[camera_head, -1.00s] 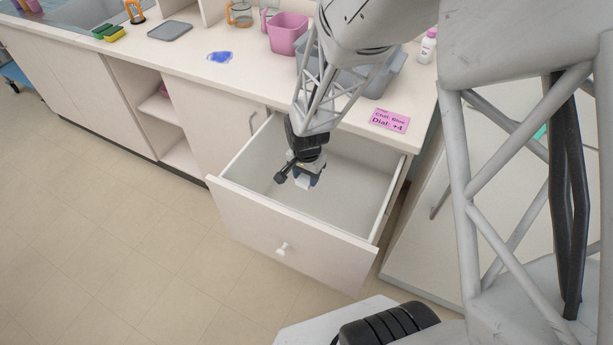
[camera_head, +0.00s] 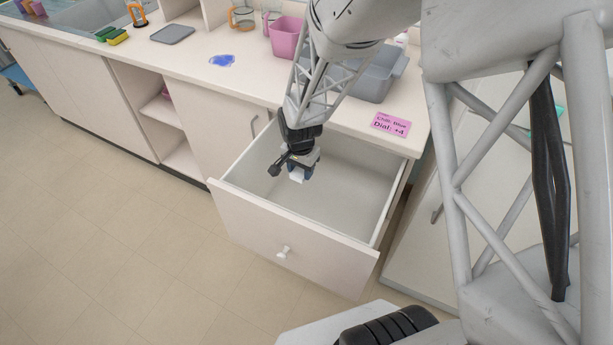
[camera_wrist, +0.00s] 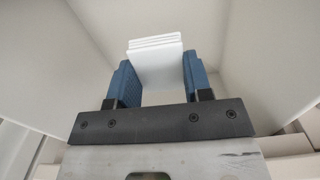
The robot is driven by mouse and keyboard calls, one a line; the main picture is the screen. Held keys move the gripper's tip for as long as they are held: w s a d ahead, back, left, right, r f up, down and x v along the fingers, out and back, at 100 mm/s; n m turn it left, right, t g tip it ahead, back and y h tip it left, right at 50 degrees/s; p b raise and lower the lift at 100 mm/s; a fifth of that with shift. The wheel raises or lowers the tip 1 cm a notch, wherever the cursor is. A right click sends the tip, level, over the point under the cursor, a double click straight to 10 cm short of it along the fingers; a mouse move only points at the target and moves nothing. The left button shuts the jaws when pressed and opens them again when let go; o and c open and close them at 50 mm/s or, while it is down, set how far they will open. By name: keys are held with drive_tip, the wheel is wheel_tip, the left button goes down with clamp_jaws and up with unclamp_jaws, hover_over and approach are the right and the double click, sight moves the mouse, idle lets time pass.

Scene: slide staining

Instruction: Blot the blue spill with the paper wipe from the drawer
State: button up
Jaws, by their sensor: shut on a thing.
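My gripper (camera_head: 297,172) is inside or just above the open drawer (camera_head: 345,208), near its left side. In the wrist view, the two blue fingers of my gripper (camera_wrist: 158,80) are shut on the paper wipe (camera_wrist: 157,62), a white folded stack. A small white part of the paper wipe (camera_head: 297,179) also shows below the fingers in the head view. The drawer's inside (camera_wrist: 225,45) looks otherwise empty where it shows. The blue spill (camera_head: 222,60) lies flat on the countertop, up and to the left of the drawer.
A sponge (camera_head: 118,37) lies near the sink. The counter around the spill is clear.

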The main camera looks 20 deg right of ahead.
drive_tip(key=shift+n, duration=0.5)
drive_tip(key=w+a+r, duration=0.4)
drive_tip(key=w+r, duration=0.1)
drive_tip(key=w, duration=0.7)
drive_tip(key=w+a+r, duration=0.5)
drive_tip(key=w, duration=0.7)
drive_tip(key=w+a+r, duration=0.5)
drive_tip(key=w, duration=0.7)
drive_tip(key=shift+w+a+r, duration=0.1)
drive_tip(key=shift+w+a, duration=0.05)
drive_tip(key=shift+a, duration=0.1)
drive_tip(key=w+d+r, duration=0.2)
drive_tip(key=w, duration=0.4)
drive_tip(key=w+d+r+m, duration=0.1)
drive_tip(key=w+d+r, duration=0.1)
drive_tip(key=w, duration=0.5)
drive_tip(key=shift+d, duration=0.7)
